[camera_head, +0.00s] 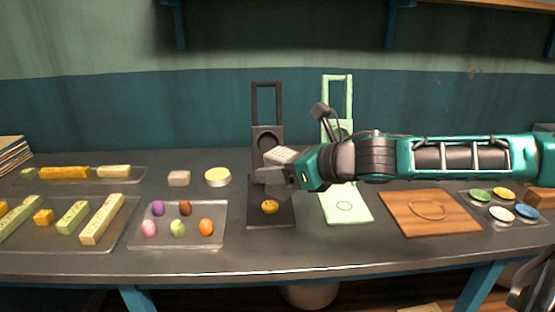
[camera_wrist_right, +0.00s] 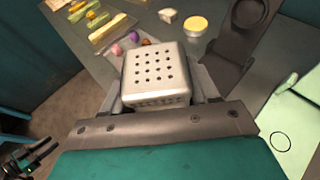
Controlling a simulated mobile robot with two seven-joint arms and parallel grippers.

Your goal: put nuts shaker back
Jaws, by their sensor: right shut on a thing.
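The nuts shaker appears to be the pale grey metal box (camera_wrist_right: 155,73) with rows of small holes in its face, seen large in the right wrist view. In the head view it is the light block (camera_head: 283,155) at the end of my right arm. My right gripper (camera_head: 275,175) is shut on it and holds it in front of the black stand, above the black board (camera_head: 285,217). A finger shows on each side of the shaker in the wrist view. Part of its lower side is hidden by the gripper.
A small yellow piece (camera_head: 269,207) lies on the black board. Right of it are a mint-green board (camera_head: 345,205), a wooden board (camera_head: 400,220) and a tray of coloured discs (camera_head: 503,224). Left are an egg tray (camera_head: 180,242), a pale block (camera_head: 179,178) and a yellow disc (camera_head: 217,177).

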